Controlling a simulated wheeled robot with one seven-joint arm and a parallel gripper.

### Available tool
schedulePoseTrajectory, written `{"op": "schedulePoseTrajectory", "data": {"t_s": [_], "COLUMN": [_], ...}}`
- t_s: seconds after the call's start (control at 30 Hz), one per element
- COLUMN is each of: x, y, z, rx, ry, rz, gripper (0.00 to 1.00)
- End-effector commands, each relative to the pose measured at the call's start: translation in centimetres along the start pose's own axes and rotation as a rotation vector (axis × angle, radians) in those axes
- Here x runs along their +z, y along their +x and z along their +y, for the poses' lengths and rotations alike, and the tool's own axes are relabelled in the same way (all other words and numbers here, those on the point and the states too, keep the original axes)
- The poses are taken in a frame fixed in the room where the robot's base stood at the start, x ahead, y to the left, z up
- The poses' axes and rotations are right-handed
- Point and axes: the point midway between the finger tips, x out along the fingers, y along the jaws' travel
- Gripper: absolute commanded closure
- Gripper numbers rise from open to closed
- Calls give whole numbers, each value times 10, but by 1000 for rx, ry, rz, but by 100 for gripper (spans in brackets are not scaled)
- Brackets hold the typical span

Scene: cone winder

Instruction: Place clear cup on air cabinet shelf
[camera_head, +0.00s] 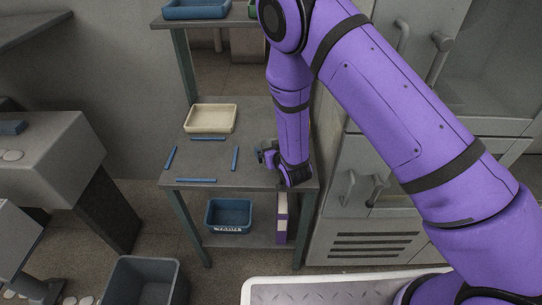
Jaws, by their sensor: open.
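My gripper (263,156) is low over the table's right side, right of the blue strips. It is small and partly hidden by my wrist; it is open. I cannot make out a clear cup; it may be hidden behind my arm or too faint to see. A grey cabinet (350,235) stands to the right of the table, with handles and glass-like upper doors (485,75). My arm covers much of its front. I cannot clearly make out a shelf inside.
On the table, blue strips (196,181) outline a square, with a cream tray (211,118) behind it. A blue bin (229,215) and a purple-and-white box (282,218) are on the lower shelf. A dark bin (143,281) stands on the floor, front left.

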Motion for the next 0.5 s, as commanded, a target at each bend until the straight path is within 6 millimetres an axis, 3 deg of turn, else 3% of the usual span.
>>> {"op": "schedulePoseTrajectory", "data": {"t_s": [0.33,0.5], "x": [0,0], "y": [7,7], "z": [0,0], "rx": [0,0], "ry": [0,0], "rz": [0,0], "gripper": [2,41]}}
